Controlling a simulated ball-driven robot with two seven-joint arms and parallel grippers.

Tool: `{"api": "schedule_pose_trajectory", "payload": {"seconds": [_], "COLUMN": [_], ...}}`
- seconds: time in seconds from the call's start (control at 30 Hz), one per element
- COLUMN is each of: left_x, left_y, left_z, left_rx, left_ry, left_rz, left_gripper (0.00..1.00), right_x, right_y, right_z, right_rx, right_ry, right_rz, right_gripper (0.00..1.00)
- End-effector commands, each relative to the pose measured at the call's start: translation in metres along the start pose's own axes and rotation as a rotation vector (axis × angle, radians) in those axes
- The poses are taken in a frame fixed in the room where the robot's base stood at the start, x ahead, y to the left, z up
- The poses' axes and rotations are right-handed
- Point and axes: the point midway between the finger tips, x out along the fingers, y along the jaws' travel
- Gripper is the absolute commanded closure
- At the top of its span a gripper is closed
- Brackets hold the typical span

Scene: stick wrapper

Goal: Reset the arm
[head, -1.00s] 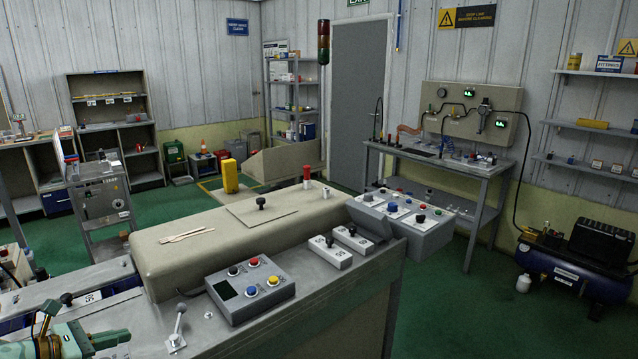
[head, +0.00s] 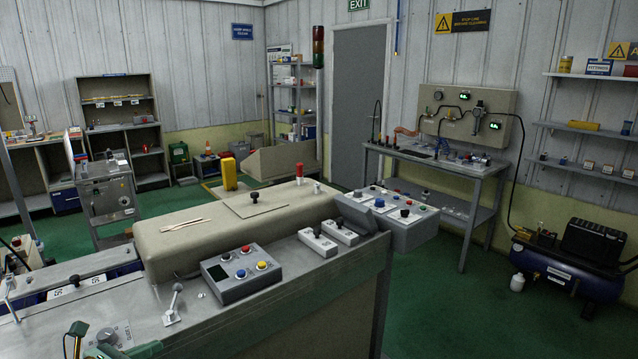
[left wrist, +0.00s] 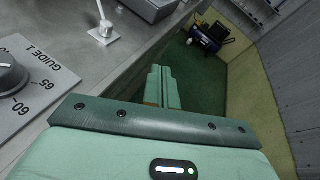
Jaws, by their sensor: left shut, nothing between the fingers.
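My left gripper (head: 150,348) shows at the bottom left of the head view, partly cut off by the lower edge. In the left wrist view its two pale green fingers (left wrist: 162,86) are together, with nothing between them. They point past the edge of the grey machine top, over the green floor. A dial (left wrist: 10,78) beside a "GUIDE 1" label lies left of the gripper there. My right gripper is in neither view.
The machine top holds a button box (head: 240,273), a small lever (head: 174,303) and a long beige cover (head: 165,245). A second control panel (head: 395,212) stands at its right end. Green floor (head: 445,310) is open to the right. A blue compressor (head: 570,268) stands by the right wall.

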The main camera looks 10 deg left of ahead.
Motion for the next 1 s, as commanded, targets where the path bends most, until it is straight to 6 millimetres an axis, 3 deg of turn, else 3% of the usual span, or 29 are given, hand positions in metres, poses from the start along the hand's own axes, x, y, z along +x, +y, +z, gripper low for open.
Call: {"api": "schedule_pose_trajectory", "payload": {"seconds": [0.2, 0.37, 0.6, 0.8, 1.0], "left_x": [0.015, 0.013, -0.032, -0.076, -0.118], "left_y": [-0.042, -0.077, -0.123, -0.147, -0.169], "left_z": [-0.022, -0.042, -0.081, -0.105, -0.122], "left_rx": [-0.321, -0.689, -1.374, -1.721, -1.959], "left_ry": [-0.107, -0.213, -0.395, -0.505, -0.608], "left_rz": [0.091, 0.218, 0.532, 0.757, 0.958], "left_gripper": [1.0, 1.0, 1.0, 1.0, 1.0], "right_x": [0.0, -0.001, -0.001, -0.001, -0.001], "right_y": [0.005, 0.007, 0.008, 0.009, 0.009], "right_z": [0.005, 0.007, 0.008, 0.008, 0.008], "right_rx": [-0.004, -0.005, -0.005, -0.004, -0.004], "right_ry": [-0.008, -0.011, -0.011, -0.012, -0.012], "right_rz": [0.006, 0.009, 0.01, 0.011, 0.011], "right_gripper": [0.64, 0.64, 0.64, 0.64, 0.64]}}
